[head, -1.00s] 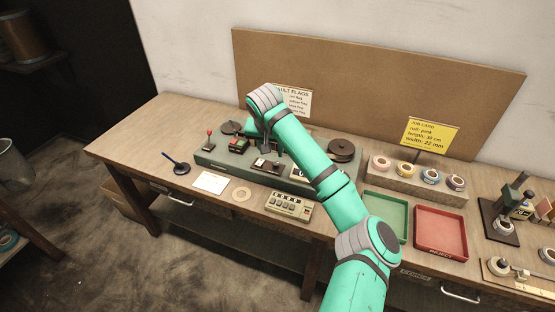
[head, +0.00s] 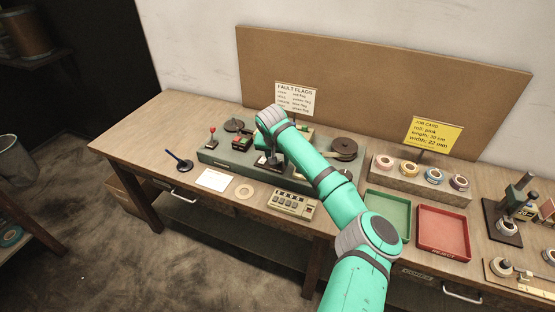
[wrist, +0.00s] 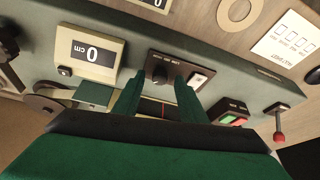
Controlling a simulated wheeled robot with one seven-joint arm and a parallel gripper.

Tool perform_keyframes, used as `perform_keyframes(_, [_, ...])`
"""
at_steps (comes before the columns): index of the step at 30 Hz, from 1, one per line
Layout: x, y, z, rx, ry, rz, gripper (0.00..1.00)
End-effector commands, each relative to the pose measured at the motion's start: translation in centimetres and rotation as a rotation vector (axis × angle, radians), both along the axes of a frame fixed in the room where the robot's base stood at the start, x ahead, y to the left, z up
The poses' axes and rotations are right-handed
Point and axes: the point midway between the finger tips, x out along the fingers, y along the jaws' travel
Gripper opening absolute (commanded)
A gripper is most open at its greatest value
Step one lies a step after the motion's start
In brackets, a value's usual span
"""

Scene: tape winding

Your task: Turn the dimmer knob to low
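The dimmer knob (wrist: 159,74) is a small dark round knob on a black panel (wrist: 172,62) with a white switch (wrist: 198,79) beside it. In the head view the panel (head: 262,163) sits at the front of the green machine base, partly covered by my arm. My gripper (wrist: 159,82) has two green fingers, open and apart. In the wrist view the knob shows between the fingertips, and I see no clear contact. The knob's pointer setting is too small to read. In the head view my gripper is mostly hidden behind my wrist.
A counter showing 0 cm (wrist: 94,50) stands beside the panel. Red and green buttons (wrist: 232,113) and a red-tipped lever (wrist: 279,125) are on the other side. A dark reel (head: 343,148), a green tray (head: 386,236) and a red tray (head: 443,253) lie to the right.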

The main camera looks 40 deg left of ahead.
Motion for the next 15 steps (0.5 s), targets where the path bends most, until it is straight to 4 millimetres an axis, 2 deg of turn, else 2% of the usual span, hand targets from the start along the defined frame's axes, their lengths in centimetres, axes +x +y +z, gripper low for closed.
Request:
perform_keyframes(8, [-0.01, 0.14, -0.13, 0.000, 0.000, 0.002, 0.38])
perform_keyframes(13, [-0.09, 0.26, -0.12, 0.000, 0.000, 0.003, 0.00])
perform_keyframes(15, [-0.10, 0.26, -0.12, 0.000, 0.000, 0.003, 0.00])
